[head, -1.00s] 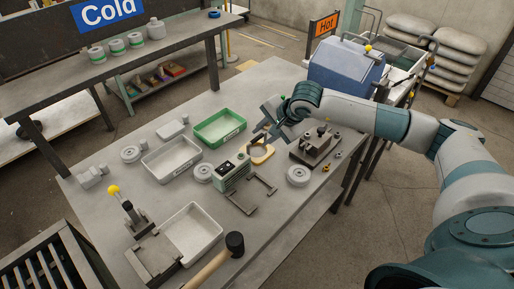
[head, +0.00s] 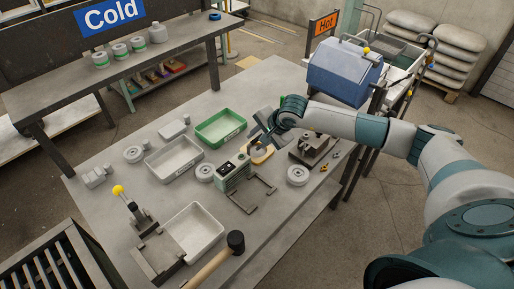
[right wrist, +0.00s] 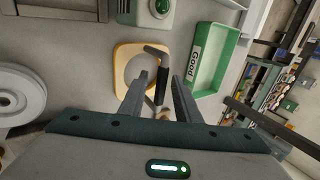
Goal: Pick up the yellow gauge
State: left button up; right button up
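The yellow gauge (head: 262,156) is a flat yellow piece with a round grey middle, lying on the table beside the green-and-white device. In the right wrist view, the yellow gauge (right wrist: 123,82) lies just beyond my fingers, partly covered by the left one. My right gripper (head: 257,142) is above it; in the right wrist view my right gripper (right wrist: 162,80) has its two fingers apart. A dark bent handle (right wrist: 159,83) shows between them, over the gauge's edge; I cannot tell whether anything touches it. My left gripper is out of view.
A green tray (head: 220,128) marked "Good" lies close to the gauge, left of my gripper. The green-and-white device (head: 233,174) and a metal fixture (head: 311,150) flank it. Grey discs (head: 298,175), white trays (head: 195,232) and a mallet (head: 235,243) lie around.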

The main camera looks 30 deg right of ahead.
jog(key=shift+c, duration=0.6)
grip_shut()
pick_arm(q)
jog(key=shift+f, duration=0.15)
pick_arm(e)
jog(key=shift+w+r, duration=0.1)
jog(key=shift+r, duration=0.1)
